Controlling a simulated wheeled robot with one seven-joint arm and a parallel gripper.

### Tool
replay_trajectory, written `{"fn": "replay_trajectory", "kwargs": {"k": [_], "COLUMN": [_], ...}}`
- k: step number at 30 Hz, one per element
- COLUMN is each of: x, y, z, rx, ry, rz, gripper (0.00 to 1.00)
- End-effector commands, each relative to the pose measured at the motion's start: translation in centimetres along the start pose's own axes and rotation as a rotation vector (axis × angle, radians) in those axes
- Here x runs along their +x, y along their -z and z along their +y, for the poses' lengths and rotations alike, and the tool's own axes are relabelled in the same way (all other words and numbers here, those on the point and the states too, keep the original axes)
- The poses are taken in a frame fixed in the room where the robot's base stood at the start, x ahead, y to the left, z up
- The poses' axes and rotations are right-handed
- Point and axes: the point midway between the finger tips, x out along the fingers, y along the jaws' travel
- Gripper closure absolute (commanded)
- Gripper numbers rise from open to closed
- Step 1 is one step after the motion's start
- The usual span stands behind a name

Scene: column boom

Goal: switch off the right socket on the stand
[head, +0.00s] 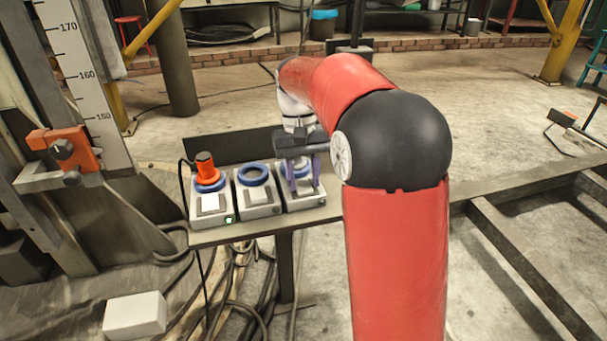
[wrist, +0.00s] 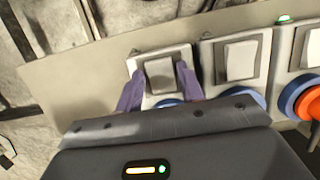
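The right socket (head: 306,204) is a grey-white box with a blue ring, at the right end of the row on the stand (head: 265,231). In the wrist view the right socket (wrist: 163,55) is the leftmost one, its pale rocker switch (wrist: 160,76) facing me. My gripper (head: 303,187) is over this socket with its purple fingers pointing down. In the wrist view my gripper (wrist: 158,72) is open, one finger on each side of the rocker. I cannot tell whether the fingertips touch the socket. No lit lamp shows on it. Its blue ring is partly hidden.
The middle socket (head: 258,203) is empty, with no lit lamp. The left socket (head: 211,211) holds an orange plug (head: 206,168) and shows a green lamp (head: 229,219). A dark upright panel (head: 228,148) stands behind the row. Cables hang below the stand.

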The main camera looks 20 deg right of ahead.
Motion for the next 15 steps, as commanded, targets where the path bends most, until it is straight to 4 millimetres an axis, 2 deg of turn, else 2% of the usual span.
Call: {"fn": "replay_trajectory", "kwargs": {"k": [1,3,11,15], "x": [0.0,0.0,-0.1,-1.3], "y": [0.0,0.0,0.0,0.0], "z": [0.0,0.0,0.0,0.0], "rx": [0.0,0.0,0.0,0.0], "ry": [0.0,0.0,0.0,0.0], "rz": [0.0,0.0,0.0,0.003], "gripper": [0.55,0.47,0.47,0.47]}}
